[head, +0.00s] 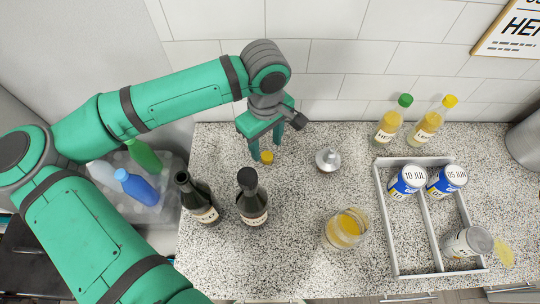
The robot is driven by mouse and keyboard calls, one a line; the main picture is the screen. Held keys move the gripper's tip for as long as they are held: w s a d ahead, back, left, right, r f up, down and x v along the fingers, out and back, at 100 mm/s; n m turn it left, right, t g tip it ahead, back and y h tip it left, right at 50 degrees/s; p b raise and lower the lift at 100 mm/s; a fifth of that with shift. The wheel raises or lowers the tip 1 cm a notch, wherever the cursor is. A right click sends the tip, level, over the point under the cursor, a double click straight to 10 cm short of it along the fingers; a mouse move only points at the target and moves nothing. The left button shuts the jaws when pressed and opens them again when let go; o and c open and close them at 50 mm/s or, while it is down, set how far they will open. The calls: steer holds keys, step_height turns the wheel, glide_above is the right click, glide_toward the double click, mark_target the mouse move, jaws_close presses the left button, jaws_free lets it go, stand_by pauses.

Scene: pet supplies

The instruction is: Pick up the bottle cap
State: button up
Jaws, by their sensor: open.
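A small yellow bottle cap (267,158) lies on the speckled counter near its back left part. My gripper (266,151) is right at the cap, pointing down with its fingers apart. One finger is just left of the cap and the other is behind and to its right. Whether a finger touches the cap cannot be told from this view. The cap is mostly visible and nothing is held.
Two dark bottles (254,205) (198,202) stand in front of the cap. A silver object (327,159) is to the right, with a glass of yellow liquid (346,229) nearer the front. A divided tray (392,245) with cans and two yellow bottles (428,126) (388,125) are farther right.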

mark_target(268, 155)
steer(key=shift+a+f, duration=0.1)
steer(key=shift+f, duration=0.4)
steer(key=f, duration=0.4)
steer(key=shift+w+d+f, duration=0.2)
steer(key=shift+w+f, duration=0.05)
steer(key=shift+f, duration=0.05)
steer(key=shift+w, duration=0.1)
steer(key=shift+w, duration=0.1)
steer(key=shift+c, duration=0.2)
